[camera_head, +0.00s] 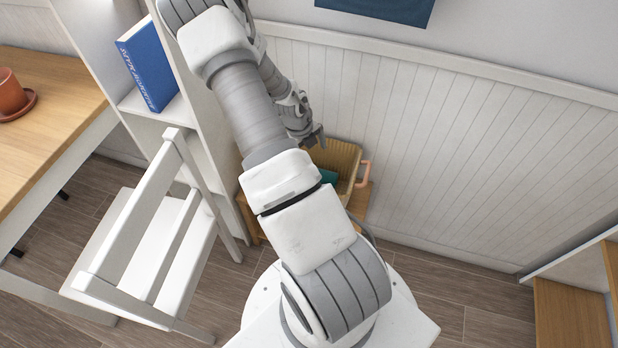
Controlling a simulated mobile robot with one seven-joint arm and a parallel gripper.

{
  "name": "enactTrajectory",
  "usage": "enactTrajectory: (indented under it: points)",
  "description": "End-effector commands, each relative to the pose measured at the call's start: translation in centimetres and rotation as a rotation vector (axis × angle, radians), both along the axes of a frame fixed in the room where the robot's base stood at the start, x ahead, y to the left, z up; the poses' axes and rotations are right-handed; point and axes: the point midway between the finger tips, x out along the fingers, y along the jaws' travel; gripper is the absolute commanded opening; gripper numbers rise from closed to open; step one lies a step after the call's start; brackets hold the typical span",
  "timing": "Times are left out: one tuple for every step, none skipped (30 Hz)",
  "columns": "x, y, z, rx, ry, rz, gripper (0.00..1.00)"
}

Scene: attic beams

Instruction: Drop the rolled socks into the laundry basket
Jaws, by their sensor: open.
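The laundry basket (347,158) is tan, with a pink handle on its right side. It stands against the panelled wall, partly hidden behind my arm. A teal thing (328,176) shows inside the basket, mostly hidden by my arm; I cannot tell whether it is the rolled socks. My gripper (316,138) is open and appears over the far left part of the basket in the picture. I see nothing between its fingers, though they are small and partly turned away. No other rolled socks show.
The basket rests on a low wooden stand (361,200). A white chair (150,240) and a desk (45,120) with a terracotta pot (10,92) are at left. A white shelf with a blue book (147,64) stands close to my arm. Floor to the right is clear up to a wooden unit (570,318).

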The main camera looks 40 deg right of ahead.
Motion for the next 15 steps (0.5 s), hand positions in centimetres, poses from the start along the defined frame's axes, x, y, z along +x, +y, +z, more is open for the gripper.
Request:
enactTrajectory:
  points:
    - [0.1,0.2,0.9,-0.001,-0.002,0.001,1.0]
    - [0.1,0.3,1.4,-0.002,-0.002,0.002,1.0]
    - [0.2,0.5,2.2,-0.002,-0.003,0.003,1.0]
    - [0.2,0.7,2.9,-0.001,-0.002,0.002,1.0]
    - [0.2,0.8,3.6,-0.002,-0.002,0.004,1.0]
    - [0.3,1.1,4.6,-0.003,-0.004,0.004,1.0]
    - [0.3,1.3,5.3,-0.003,-0.004,0.003,1.0]
    - [0.3,1.5,6.0,-0.001,-0.003,0.003,1.0]
    - [0.4,1.7,7.1,-0.003,-0.004,0.003,1.0]
    - [0.4,1.9,7.8,-0.002,-0.003,0.003,1.0]
    - [0.4,2.1,8.5,-0.002,-0.003,0.004,1.0]
    - [0.5,2.3,9.5,-0.002,-0.003,0.005,1.0]
    - [0.5,2.5,10.2,-0.002,-0.003,0.004,1.0]
    - [0.5,2.7,10.8,-0.001,-0.002,0.004,1.0]
    - [0.5,2.9,11.7,-0.002,-0.003,0.003,1.0]
